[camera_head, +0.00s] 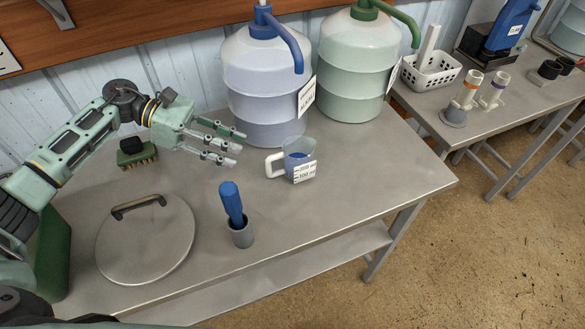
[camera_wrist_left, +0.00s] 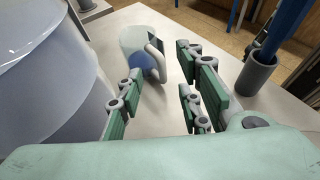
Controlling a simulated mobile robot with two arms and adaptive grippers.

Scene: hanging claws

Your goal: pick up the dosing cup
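The dosing cup (camera_head: 298,158) is a clear cup with bluish contents, a white handle and a marked scale label. It stands upright on the metal table (camera_head: 330,210), in front of the blue-pump jug. My left gripper (camera_head: 238,142) is open and empty, to the left of the cup in the head view and apart from it. In the left wrist view, the cup (camera_wrist_left: 138,46) is ahead, with its handle turned toward the space beyond my spread fingers (camera_wrist_left: 155,95). My right gripper is not in view.
A large jug with a blue pump (camera_head: 262,90) stands close behind the gripper, and one with a green pump (camera_head: 355,70) stands beside it. A blue-handled tool in a grey holder (camera_head: 241,235), a round lid (camera_head: 145,245) and a brush (camera_head: 137,155) are on the table.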

